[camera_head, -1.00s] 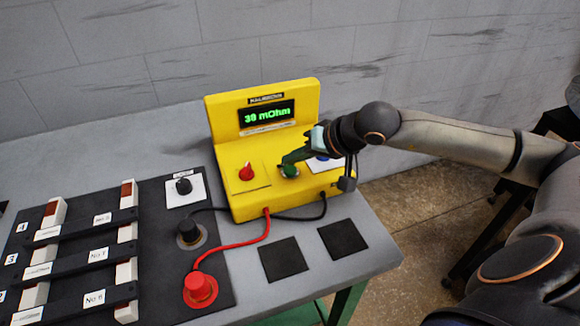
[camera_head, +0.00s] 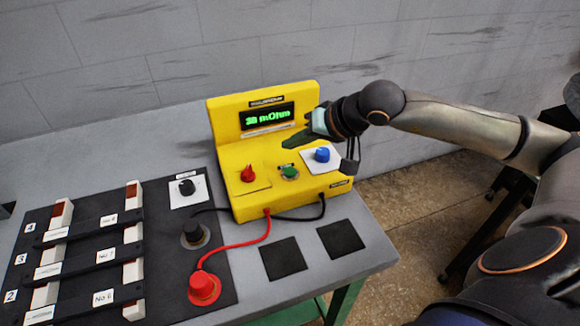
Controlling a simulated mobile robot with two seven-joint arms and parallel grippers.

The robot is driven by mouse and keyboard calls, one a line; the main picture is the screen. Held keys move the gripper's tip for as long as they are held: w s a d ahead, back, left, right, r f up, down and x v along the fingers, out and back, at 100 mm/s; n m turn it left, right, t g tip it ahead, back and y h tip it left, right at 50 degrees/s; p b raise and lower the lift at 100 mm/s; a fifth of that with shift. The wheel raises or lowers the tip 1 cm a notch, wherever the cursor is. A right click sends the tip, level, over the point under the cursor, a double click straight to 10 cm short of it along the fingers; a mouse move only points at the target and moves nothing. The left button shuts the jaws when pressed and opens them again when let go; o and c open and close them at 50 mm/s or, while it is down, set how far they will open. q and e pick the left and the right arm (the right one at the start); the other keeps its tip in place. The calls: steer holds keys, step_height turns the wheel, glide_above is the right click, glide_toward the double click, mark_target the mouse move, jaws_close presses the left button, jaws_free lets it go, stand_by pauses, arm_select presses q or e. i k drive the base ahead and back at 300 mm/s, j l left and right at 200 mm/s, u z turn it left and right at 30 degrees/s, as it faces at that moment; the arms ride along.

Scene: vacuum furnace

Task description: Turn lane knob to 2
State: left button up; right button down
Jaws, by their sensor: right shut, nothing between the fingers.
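A black knob (camera_head: 187,187) sits on a white plate on the black board at the left. Its label and pointer are too small to read. The yellow meter (camera_head: 225,105) stands to its right, with a red knob (camera_head: 249,173), a green button (camera_head: 290,172) and a blue knob (camera_head: 322,154). Which knob is named for the lane cannot be read. My right gripper (camera_head: 298,138) is shut and empty above the meter's panel, behind the green button and apart from it, well right of the black knob. My left gripper is not in view.
The meter's lit green display (camera_head: 267,117) is blurred. A red cable (camera_head: 238,244) runs to a red plug (camera_head: 203,288), and a black cable to a black plug (camera_head: 195,234). Labelled white-and-red blocks fill the left side. Two dark pads (camera_head: 283,258) lie in front.

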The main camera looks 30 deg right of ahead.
mark_target(187, 187)
steer(key=k+l, duration=0.3)
steer(key=k, duration=0.15)
steer(key=k+l, duration=0.25)
steer(key=k, duration=0.25)
